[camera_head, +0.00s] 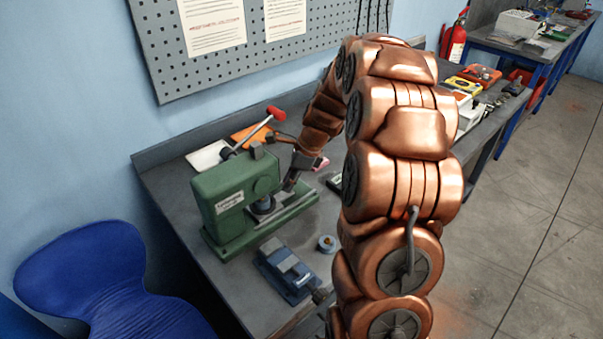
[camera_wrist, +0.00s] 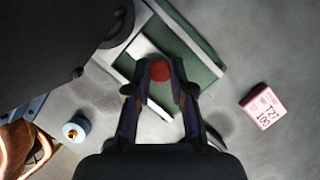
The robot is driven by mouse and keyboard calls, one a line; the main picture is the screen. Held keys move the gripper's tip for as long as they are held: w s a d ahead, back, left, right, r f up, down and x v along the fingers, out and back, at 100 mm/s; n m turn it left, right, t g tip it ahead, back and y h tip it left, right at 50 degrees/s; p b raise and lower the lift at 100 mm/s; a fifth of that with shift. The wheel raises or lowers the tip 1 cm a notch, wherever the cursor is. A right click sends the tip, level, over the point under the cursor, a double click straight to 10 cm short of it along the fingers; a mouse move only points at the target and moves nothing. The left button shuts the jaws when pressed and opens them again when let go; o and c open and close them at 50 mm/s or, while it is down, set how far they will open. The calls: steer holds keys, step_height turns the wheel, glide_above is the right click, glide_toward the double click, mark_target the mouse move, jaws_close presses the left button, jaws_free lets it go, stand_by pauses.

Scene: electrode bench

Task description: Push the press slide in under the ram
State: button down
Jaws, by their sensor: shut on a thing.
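The green press (camera_head: 222,200) stands on the grey bench, its base running out toward the right. Its round grey ram (camera_head: 262,206) shows under the head. The pale slide (camera_wrist: 150,52) lies on the green base (camera_wrist: 190,48) in the wrist view. It has a red knob (camera_wrist: 160,72). My gripper (camera_head: 290,184) is low over the outer part of the base, right of the ram. In the wrist view, my gripper (camera_wrist: 160,82) has its fingers shut on the red knob. The slide's inner end is partly hidden by the dark press head.
A red-tipped lever (camera_head: 276,113) rises behind the press. A blue vise (camera_head: 287,272) and a small roll (camera_head: 327,243) are in front of it. A pink labelled box (camera_wrist: 264,107) lies right of my gripper in the wrist view. A blue chair (camera_head: 85,275) stands at the left.

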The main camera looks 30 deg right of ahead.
steer(key=shift+a, duration=0.25)
steer(key=c, duration=1.3)
jaws_free()
steer(key=shift+a, duration=0.15)
steer(key=shift+o, duration=1.4)
steer(key=shift+d, duration=0.2)
steer(key=v, duration=1.2)
